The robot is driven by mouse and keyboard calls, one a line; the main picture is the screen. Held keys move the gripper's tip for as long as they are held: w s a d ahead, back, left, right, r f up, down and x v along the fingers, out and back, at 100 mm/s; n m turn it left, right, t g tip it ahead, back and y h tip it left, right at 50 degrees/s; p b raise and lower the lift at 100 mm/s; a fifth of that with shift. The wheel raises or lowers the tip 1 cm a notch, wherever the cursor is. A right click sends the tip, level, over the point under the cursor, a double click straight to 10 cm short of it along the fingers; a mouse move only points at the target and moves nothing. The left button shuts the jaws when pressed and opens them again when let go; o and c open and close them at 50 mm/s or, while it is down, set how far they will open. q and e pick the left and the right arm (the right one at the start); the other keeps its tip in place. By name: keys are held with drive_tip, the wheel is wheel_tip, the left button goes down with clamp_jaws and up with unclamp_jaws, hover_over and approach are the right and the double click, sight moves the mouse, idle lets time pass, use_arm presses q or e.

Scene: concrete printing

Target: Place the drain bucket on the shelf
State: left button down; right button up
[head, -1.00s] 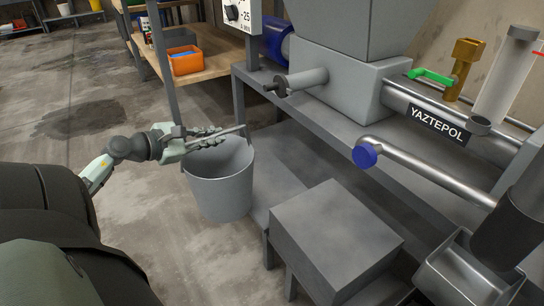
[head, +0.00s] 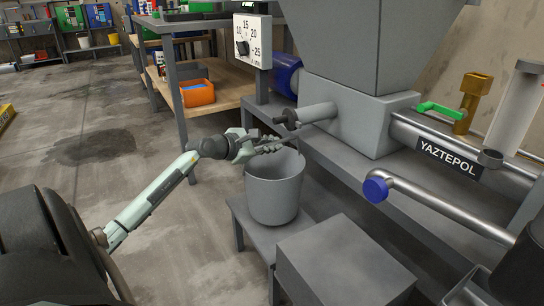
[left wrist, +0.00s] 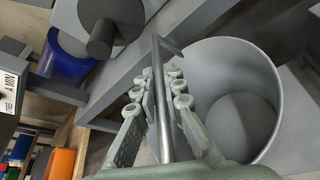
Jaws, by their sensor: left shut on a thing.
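The drain bucket (head: 273,192) is a grey, upright, open-topped pail in the middle of the head view. My left gripper (head: 270,146) is at its rim, shut on its thin metal handle bar. The left wrist view shows the fingers (left wrist: 160,95) on either side of this bar, with the empty bucket (left wrist: 235,95) to the right. The low grey shelf (head: 250,235) is directly below the bucket. I cannot tell whether the bucket's bottom touches it. My right gripper is not in view.
A grey box (head: 340,265) stands close to the right of the bucket. The machine with the YAZTEPOL label (head: 447,160) and its pipe with a blue cap (head: 376,190) are above and right. A wooden shelf with an orange bin (head: 197,94) is behind. Floor at left is clear.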

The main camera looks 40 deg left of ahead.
use_arm(q)
drive_tip(key=shift+f+b, duration=0.7)
drive_tip(key=shift+f, duration=1)
drive_tip(key=c, duration=1.6)
unclamp_jaws()
drive_tip(key=shift+f, duration=0.15)
